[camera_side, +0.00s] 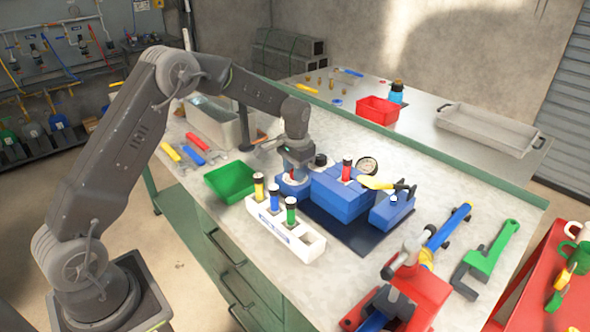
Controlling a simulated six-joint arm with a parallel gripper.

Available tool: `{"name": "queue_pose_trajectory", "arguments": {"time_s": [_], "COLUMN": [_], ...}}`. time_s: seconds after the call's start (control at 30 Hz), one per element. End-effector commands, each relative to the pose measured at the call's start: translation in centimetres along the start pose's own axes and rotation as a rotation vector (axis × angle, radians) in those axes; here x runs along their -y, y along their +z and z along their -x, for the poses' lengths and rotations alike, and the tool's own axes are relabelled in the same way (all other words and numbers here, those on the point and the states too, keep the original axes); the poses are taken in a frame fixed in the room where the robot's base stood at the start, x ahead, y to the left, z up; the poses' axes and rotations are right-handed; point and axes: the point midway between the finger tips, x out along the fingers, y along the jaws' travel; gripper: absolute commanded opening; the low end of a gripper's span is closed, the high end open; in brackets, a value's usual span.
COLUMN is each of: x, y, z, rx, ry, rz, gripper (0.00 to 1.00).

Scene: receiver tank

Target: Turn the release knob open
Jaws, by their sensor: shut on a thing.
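The blue receiver tank (340,197) sits on a dark mat (352,232) on the bench. It is a group of blue blocks with a round gauge (367,166) and a yellow-handled lever (376,183). A red-and-black cartridge (347,169) stands upright in its top. My gripper (295,174) points down over the tank's left blue block (291,188). It is shut on the release knob there, which the jaws mostly hide, so its angle cannot be told.
A white rack (310,246) with yellow-, blue- and green-marked cartridges stands in front of the tank. A green tray (229,181) is at the left. A red-and-blue clamp tool (412,285) and a green wrench (484,260) lie to the right. A red bin (377,110) is behind.

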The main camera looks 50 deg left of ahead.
Motion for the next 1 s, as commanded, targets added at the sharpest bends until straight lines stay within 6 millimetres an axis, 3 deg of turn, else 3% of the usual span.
{"name": "queue_pose_trajectory", "arguments": {"time_s": [1.0], "x": [0.07], "y": [-0.29], "z": [0.2], "rx": [0.021], "ry": [0.002], "rz": [0.894], "gripper": [0.09]}}
